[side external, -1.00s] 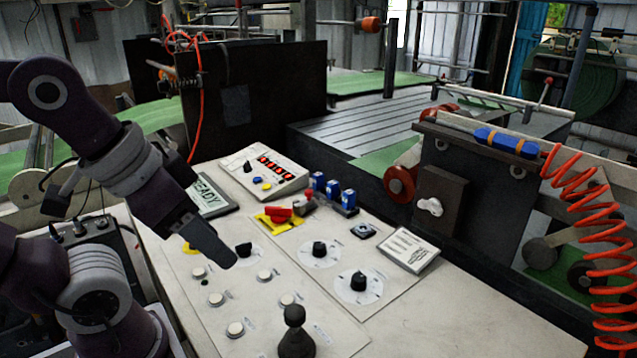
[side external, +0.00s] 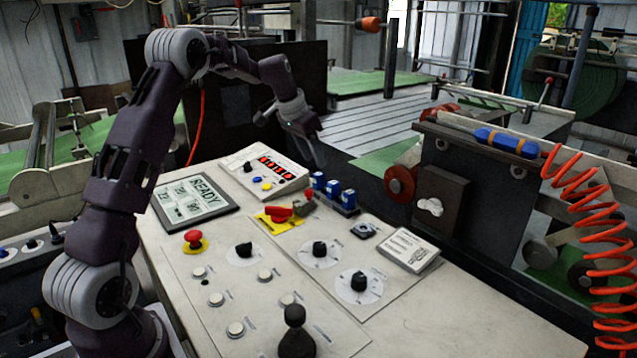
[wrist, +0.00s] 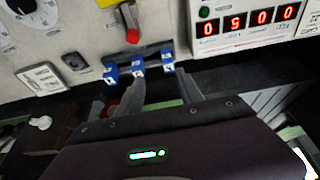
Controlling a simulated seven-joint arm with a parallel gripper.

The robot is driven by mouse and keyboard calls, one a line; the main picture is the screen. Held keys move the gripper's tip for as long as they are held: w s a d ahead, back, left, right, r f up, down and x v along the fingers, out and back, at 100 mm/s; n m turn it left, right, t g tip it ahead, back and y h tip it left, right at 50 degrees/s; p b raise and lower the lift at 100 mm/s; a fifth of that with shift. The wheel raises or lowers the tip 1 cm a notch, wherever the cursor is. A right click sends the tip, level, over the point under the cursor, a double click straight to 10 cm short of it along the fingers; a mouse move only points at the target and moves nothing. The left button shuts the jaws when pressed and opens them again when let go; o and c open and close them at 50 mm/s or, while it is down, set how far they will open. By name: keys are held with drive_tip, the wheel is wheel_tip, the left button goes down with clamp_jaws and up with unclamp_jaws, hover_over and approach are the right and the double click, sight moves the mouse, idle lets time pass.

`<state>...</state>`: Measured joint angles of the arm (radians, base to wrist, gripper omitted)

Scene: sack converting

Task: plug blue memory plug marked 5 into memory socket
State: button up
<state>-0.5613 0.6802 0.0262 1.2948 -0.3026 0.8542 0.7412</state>
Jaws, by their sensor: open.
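Three small blue plugs stand upright in a row in a dark rack (side external: 347,211): a left one (side external: 318,181), a middle one (side external: 333,188) and a right one (side external: 348,198). In the wrist view the same three plugs (wrist: 139,67) show white labels, too small for me to read which is marked 5. A dark square fitting on the panel (side external: 363,230), possibly the memory socket, lies to the right of the rack; it also shows in the wrist view (wrist: 75,62). My gripper (side external: 318,161) is open and empty, just behind and above the plugs; its fingers (wrist: 160,80) point toward them.
A box with red digits (side external: 268,172) stands left of the plugs. A yellow plate with a red handle (side external: 279,214) lies in front of them. Knobs, buttons and a black lever (side external: 296,330) stand on the panel. A white printed card (side external: 404,250) lies to the right.

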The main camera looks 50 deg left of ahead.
sight(318, 174)
drive_tip(key=a+f, duration=0.1)
drive_tip(key=w+a+f, duration=0.1)
drive_tip(key=shift+f, duration=0.35)
drive_tip(key=x, duration=0.6)
drive_tip(key=shift+w+d+f, duration=0.1)
drive_tip(key=shift+w+d, duration=0.05)
clamp_jaws()
